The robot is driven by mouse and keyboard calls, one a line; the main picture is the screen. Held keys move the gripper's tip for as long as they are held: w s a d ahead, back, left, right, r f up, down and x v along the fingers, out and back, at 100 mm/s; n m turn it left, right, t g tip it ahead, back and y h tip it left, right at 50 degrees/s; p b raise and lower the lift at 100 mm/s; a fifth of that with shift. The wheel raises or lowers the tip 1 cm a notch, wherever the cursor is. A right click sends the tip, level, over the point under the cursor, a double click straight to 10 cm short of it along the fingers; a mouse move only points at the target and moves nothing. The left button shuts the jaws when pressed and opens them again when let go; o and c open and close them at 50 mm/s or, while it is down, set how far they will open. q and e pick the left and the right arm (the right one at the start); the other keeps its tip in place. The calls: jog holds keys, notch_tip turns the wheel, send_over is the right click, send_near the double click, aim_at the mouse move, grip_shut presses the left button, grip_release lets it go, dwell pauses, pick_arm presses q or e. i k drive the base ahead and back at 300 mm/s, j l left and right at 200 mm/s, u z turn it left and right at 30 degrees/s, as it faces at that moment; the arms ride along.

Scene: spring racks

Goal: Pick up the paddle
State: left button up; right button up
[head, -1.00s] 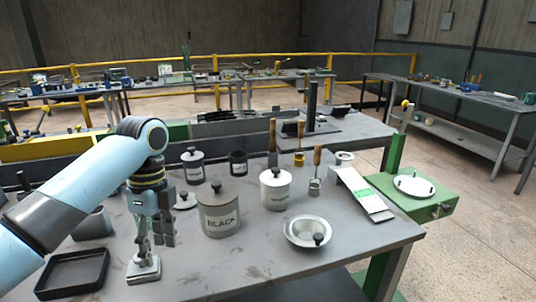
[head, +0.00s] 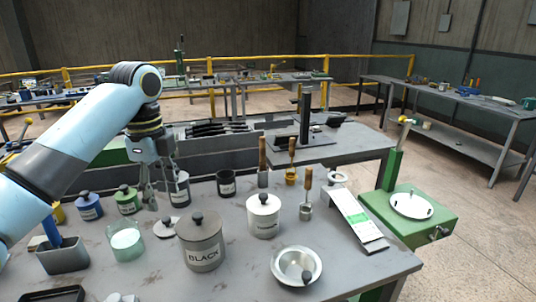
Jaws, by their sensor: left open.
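My left gripper (head: 156,198) is open and empty, pointing down over the bench behind the grey BLACK canister (head: 202,250). I cannot tell for sure which tool is the paddle. A wooden-handled tool with a flat grey lower part (head: 263,178) stands upright behind the white canister (head: 264,220), to the right of the gripper. A wooden-handled tool with a yellow lower end (head: 291,176) and one with a small metal cup (head: 306,212) stand near it. A blue handle (head: 51,230) sticks out of a grey bin (head: 62,261) at left. My right gripper is out of view.
Green (head: 128,201) and blue-labelled (head: 89,208) jars and a glass jar (head: 126,243) stand left. A dark jar (head: 179,190) is close behind the gripper. A metal bowl (head: 297,264) and sloped board (head: 355,218) are right.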

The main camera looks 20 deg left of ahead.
aim_at(262, 163)
jog(key=i, duration=1.7)
